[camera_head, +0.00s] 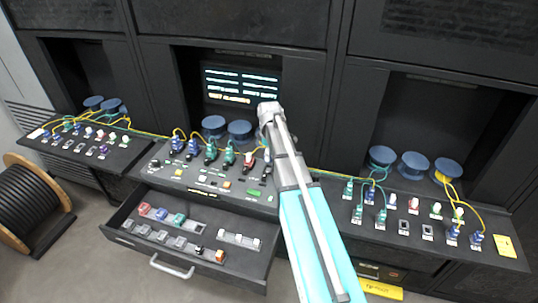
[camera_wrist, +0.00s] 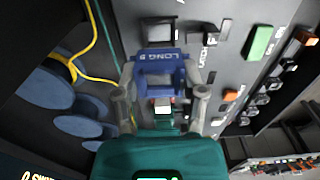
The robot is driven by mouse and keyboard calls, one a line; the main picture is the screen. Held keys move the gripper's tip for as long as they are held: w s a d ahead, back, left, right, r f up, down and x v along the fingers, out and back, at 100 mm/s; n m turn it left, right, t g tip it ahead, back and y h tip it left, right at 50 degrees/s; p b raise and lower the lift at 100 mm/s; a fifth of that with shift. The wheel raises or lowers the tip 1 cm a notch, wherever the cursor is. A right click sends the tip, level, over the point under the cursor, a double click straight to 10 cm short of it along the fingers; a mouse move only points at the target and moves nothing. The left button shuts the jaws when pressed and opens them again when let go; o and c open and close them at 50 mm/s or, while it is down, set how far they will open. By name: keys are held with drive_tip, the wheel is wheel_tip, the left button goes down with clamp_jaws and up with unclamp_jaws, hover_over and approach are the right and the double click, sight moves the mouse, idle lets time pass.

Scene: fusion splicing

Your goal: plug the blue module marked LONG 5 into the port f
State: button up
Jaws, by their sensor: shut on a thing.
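The blue module marked LONG 5 (camera_wrist: 160,67) is between the two grey fingers of my gripper (camera_wrist: 161,76) in the wrist view, its lettering readable. My gripper is shut on it. I cannot read a port letter, so I cannot tell whether this is port f. In the head view my arm's end reaches the right part of the middle panel (camera_head: 222,184); my fingers and the held module cannot be made out there.
Several plugged modules with yellow cables, such as a teal one (camera_head: 210,152) and a red one (camera_head: 248,162), stand close to my arm. Blue spools (camera_head: 214,126) stand behind. A green block (camera_wrist: 257,43) is on the panel. An open drawer (camera_head: 150,238) with modules juts out below.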

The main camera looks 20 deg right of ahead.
sight(269, 170)
drive_tip(key=shift+f+b, duration=1.95)
drive_tip(key=shift+f, duration=0.3)
drive_tip(key=shift+f+b, duration=0.5)
drive_tip(key=shift+f, duration=0.05)
idle(0.4)
drive_tip(key=o, duration=1.1)
drive_tip(key=shift+c, duration=0.2)
drive_tip(key=shift+r, duration=0.15)
wheel_tip(269, 170, up, 7)
drive_tip(key=p, duration=0.7)
drive_tip(key=shift+r+p, duration=0.15)
drive_tip(key=shift+p, duration=0.15)
drive_tip(key=s+a, duration=0.9)
drive_tip(key=a, duration=0.2)
drive_tip(key=s+a, duration=0.9)
drive_tip(key=a, duration=0.3)
drive_tip(key=shift+s+a, duration=0.15)
drive_tip(key=shift+s, duration=0.1)
